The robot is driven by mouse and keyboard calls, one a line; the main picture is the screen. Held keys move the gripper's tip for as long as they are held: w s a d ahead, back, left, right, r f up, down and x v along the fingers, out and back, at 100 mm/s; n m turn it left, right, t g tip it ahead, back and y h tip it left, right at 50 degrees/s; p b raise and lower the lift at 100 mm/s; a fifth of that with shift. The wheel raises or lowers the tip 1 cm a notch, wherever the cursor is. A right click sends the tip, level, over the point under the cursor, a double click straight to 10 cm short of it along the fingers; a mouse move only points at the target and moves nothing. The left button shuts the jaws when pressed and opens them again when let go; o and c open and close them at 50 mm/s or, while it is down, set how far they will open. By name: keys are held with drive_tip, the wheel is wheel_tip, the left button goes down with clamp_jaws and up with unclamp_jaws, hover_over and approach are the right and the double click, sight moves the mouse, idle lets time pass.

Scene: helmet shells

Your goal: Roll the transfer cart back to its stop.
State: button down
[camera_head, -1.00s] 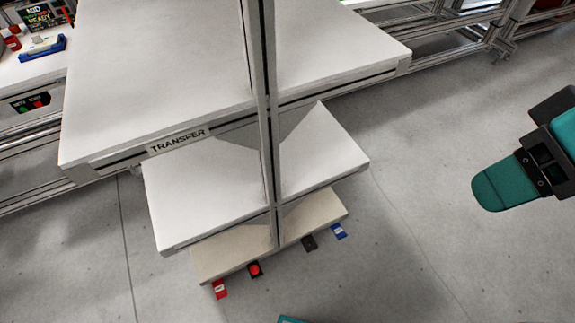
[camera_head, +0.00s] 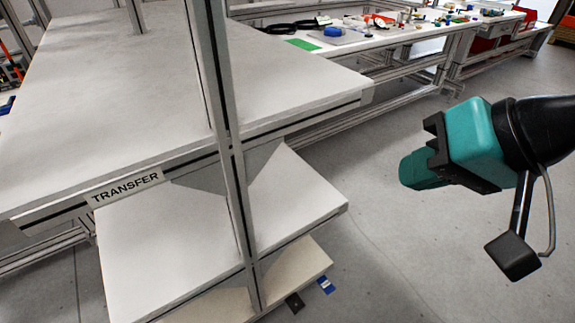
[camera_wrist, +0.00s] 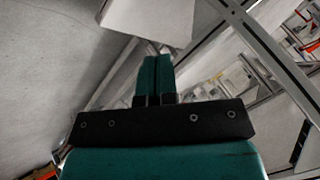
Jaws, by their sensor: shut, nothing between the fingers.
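The transfer cart (camera_head: 320,207) fills the left and middle of the head view. It has a wide white top, a smaller white shelf below, a cream lowest deck and grey metal posts, with a "TRANSFER" label (camera_head: 125,187) on its front edge. My gripper (camera_head: 410,172), with teal fingers, is to the right of the cart, apart from it and over open floor. It is shut and empty. The wrist view shows the closed fingers (camera_wrist: 155,62) below a pale panel, perhaps part of the cart. I cannot pick out the cart's stop.
A long workbench (camera_head: 375,40) with small parts, tools and a green mat (camera_head: 302,44) runs behind the cart. A blue tag (camera_head: 326,285) and a black tag (camera_head: 295,303) lie by the lowest deck. The grey floor (camera_head: 400,270) at right is clear.

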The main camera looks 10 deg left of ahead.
drive_tip(key=w+a+f+m+t+y+b, duration=0.4)
drive_tip(key=w+a+f+m+t+b, duration=0.25)
drive_tip(key=b, duration=0.55)
drive_tip(key=m+t+y+p, duration=0.1)
drive_tip(key=m+t+p, duration=0.1)
drive_tip(key=m+p, duration=0.3)
approach(289, 116)
drive_tip(key=shift+n, duration=0.35)
drive_tip(key=x, duration=0.7)
drive_tip(key=shift+a+p, duration=0.1)
drive_tip(key=shift+p, duration=0.25)
drive_tip(key=shift+w+a, duration=0.1)
drive_tip(key=shift+w, duration=0.1)
drive_tip(key=shift+w, duration=0.15)
